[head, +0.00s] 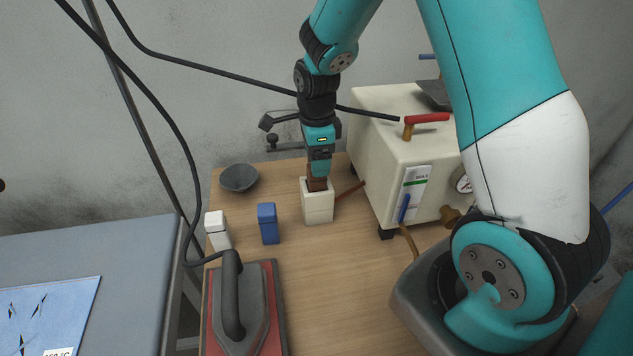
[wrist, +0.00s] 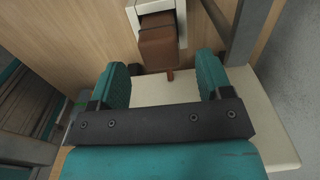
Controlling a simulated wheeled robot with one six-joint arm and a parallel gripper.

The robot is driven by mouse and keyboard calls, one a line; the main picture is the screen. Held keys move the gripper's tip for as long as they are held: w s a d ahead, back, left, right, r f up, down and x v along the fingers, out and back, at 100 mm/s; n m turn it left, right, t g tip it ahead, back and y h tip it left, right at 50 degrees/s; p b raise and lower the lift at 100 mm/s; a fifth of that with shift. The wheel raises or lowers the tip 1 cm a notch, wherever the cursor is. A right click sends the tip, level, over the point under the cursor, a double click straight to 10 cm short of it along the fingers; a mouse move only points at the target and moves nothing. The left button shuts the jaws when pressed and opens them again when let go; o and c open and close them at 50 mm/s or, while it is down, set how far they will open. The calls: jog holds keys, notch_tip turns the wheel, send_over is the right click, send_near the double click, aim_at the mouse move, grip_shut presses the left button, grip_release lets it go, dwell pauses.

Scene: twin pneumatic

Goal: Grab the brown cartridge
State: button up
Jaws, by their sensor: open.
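The brown cartridge (head: 317,184) stands upright in a cream block-shaped holder (head: 318,209) on the wooden table. My gripper (head: 319,172) is right above it, pointing down, and hides part of it in the head view. In the wrist view the brown cartridge (wrist: 159,45) sticks out of the pale holder (wrist: 184,24). The open fingers of my gripper (wrist: 163,65) lie to either side of the line of the cartridge, with nothing clamped. I cannot tell whether its near end is between the fingertips.
A cream wax machine (head: 385,140) with a red handle stands close to the right. A blue cartridge (head: 268,224) and a white one (head: 217,231) stand left. An iron (head: 236,305) lies in front, and a grey bowl (head: 239,178) sits behind. A cable hangs at left.

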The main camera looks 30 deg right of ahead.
aim_at(317, 185)
jog(key=shift+f+p, duration=0.8)
jog(key=shift+f, duration=2)
jog(key=shift+c, duration=0.4)
jog(key=c, duration=1)
